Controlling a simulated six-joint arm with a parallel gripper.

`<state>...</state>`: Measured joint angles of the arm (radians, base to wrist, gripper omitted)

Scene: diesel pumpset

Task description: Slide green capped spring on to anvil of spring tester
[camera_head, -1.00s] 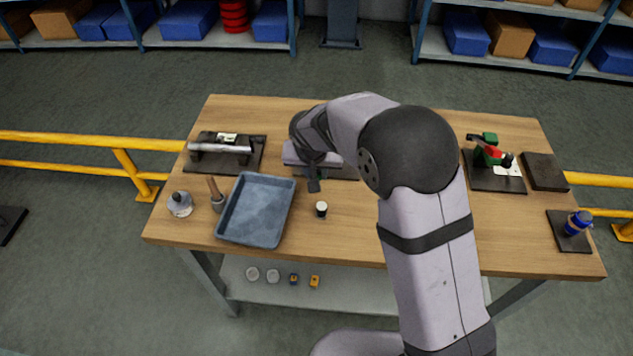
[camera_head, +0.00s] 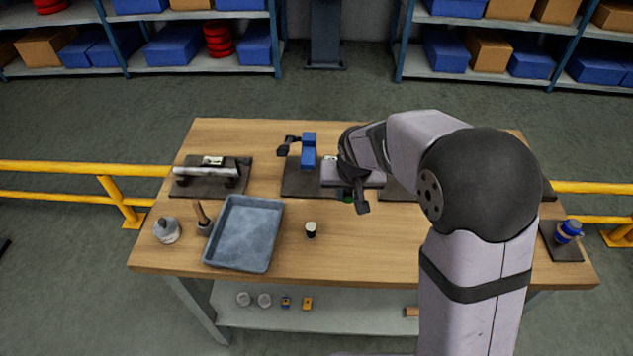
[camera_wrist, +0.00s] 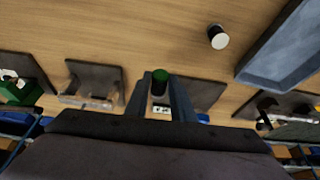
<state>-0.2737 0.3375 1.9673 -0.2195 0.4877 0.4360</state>
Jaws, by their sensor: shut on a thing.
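My gripper (camera_head: 354,201) is above the middle of the wooden bench, its fingers shut on the green capped spring (camera_head: 347,196). In the wrist view the spring's round green cap (camera_wrist: 160,76) shows between the two fingertips; the coils below it are mostly hidden. A blue stand with a black arm (camera_head: 308,151) is on a dark mat just left of my gripper, partly covered by my wrist. In the wrist view a green machine (camera_wrist: 22,91) is at the far left; my arm hides it in the head view. I cannot tell for sure which of these is the spring tester, and no anvil shows clearly.
A blue-grey tray (camera_head: 245,232) and a small black-and-white cylinder (camera_head: 311,229) are left of my gripper. A blue object (camera_head: 568,231) is at the right edge. The bench's front middle is clear.

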